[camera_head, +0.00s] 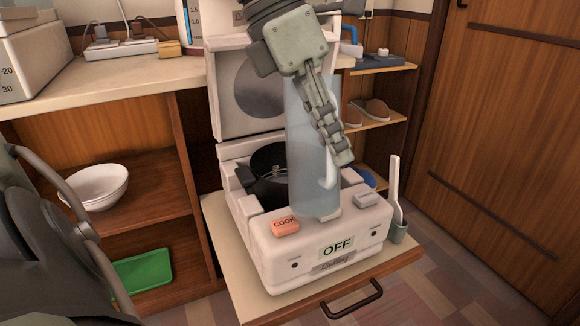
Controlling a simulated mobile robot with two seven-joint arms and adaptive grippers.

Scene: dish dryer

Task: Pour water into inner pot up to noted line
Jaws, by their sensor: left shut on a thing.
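The white rice cooker (290,255) stands with its lid (225,120) raised, an orange COOK button in front and a panel reading OFF. The dark inner pot (268,180) is in its opening, partly hidden by a translucent pale-blue pitcher (305,150). My left gripper (338,157) reaches down from the top of the picture and is shut on the pitcher at its right side. The pitcher is about upright, in front of the pot's right part. I cannot tell whether its base touches the cooker. The pot's noted line and any water in it cannot be made out. My right gripper is out of view.
The cooker stands on a pulled-out wooden shelf (225,232) with a dark handle. A rice paddle (394,190) stands in a holder at its right. A white bowl (97,186) and a green tray (143,270) are on shelves at left. A power strip (120,46) lies on the counter.

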